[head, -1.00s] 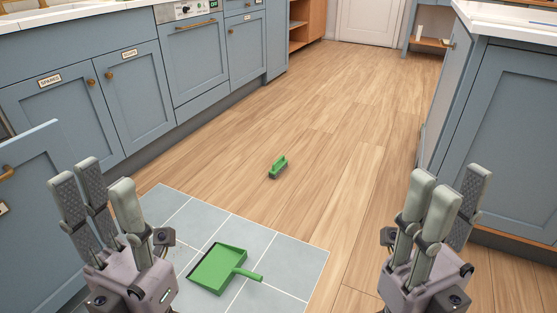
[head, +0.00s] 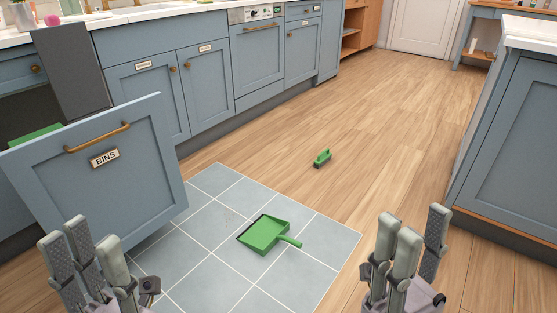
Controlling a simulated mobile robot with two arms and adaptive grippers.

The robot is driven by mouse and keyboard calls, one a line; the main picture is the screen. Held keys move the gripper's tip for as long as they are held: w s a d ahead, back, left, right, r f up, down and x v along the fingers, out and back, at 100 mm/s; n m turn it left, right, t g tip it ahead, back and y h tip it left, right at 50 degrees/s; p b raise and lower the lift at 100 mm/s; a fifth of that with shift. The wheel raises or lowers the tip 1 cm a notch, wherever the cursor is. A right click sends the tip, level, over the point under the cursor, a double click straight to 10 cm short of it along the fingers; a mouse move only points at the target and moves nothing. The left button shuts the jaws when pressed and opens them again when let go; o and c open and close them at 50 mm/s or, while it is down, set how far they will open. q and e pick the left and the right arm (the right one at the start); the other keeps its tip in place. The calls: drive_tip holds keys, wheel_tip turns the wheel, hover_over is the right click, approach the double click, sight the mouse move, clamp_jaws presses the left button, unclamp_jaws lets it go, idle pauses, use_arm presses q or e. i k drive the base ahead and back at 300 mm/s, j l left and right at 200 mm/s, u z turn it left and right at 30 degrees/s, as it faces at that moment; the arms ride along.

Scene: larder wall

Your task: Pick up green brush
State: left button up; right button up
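The green brush (head: 322,158) lies on the wooden floor ahead, past the tiled patch, with a dark underside. A green dustpan (head: 265,234) lies on the grey tiles nearer to me, its handle pointing right. My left gripper (head: 82,247) is at the lower left, fingers up and apart, with nothing between them. My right gripper (head: 408,245) is at the lower right, fingers also up and apart, and empty. Both grippers are well short of the brush and touch neither green thing.
A pulled-out drawer front labelled BINS (head: 100,170) juts out at the left, close beyond my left gripper. Blue cabinets (head: 165,95) line the left wall. A blue island (head: 515,140) stands at the right.

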sight(323, 158)
drive_tip(key=i+l+u, duration=0.35)
drive_tip(key=u, duration=0.15)
drive_tip(key=i+l+u, duration=0.3)
drive_tip(key=l+u, duration=0.15)
drive_tip(key=l, duration=0.15)
drive_tip(key=i+l, duration=0.15)
drive_tip(key=l, duration=0.2)
drive_tip(key=i+l, duration=0.15)
drive_tip(key=l, duration=0.25)
drive_tip(key=i+l, duration=0.15)
drive_tip(key=l, duration=0.2)
drive_tip(key=i+l, duration=0.15)
drive_tip(key=l, duration=0.25)
drive_tip(key=i+l, duration=0.2)
drive_tip(key=l, duration=0.15)
drive_tip(key=i+l, duration=0.15)
drive_tip(key=l, duration=0.25)
drive_tip(key=i+l, duration=0.15)
drive_tip(key=l, duration=0.2)
drive_tip(key=i+l, duration=0.15)
drive_tip(key=l, duration=0.2)
drive_tip(key=i+l, duration=0.75)
